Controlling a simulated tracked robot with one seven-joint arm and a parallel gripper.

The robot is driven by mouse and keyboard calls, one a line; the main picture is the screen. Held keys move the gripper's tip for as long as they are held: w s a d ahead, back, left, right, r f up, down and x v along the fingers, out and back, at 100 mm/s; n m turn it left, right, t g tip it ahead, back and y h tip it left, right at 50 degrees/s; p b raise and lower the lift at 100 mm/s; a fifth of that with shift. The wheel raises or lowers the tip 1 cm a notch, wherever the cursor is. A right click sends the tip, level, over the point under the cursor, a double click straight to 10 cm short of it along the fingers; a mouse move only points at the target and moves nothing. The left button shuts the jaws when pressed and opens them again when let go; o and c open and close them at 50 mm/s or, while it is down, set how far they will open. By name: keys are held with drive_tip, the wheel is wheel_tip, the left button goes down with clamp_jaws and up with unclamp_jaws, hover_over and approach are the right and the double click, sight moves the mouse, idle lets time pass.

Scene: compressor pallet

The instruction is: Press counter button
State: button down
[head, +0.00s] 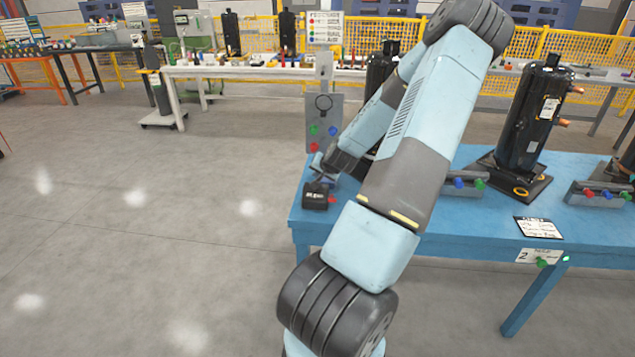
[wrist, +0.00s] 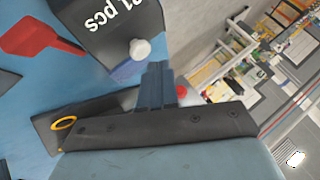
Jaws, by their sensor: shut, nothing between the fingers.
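The counter (head: 314,198) is a small black box on the near left corner of the blue table in the head view. A red part shows at its right side. In the wrist view the counter (wrist: 112,20) bears the white text "21 pcs", seen upside down, and a round whitish button (wrist: 140,49) sticks out from it. My gripper (head: 318,163) is shut and empty, just above and behind the counter in the head view. In the wrist view the shut fingertips of my gripper (wrist: 155,68) are close to the button; I cannot tell whether they touch.
The blue table (head: 465,212) carries black compressors (head: 533,115). A grey panel (head: 322,115) with coloured buttons stands just behind my gripper. The floor left of the table is clear.

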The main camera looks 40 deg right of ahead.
drive_tip(key=shift+f, duration=0.9)
idle(1.1)
drive_tip(key=shift+r, duration=0.1)
idle(0.3)
drive_tip(key=shift+r, duration=0.9)
drive_tip(key=shift+r, duration=2.5)
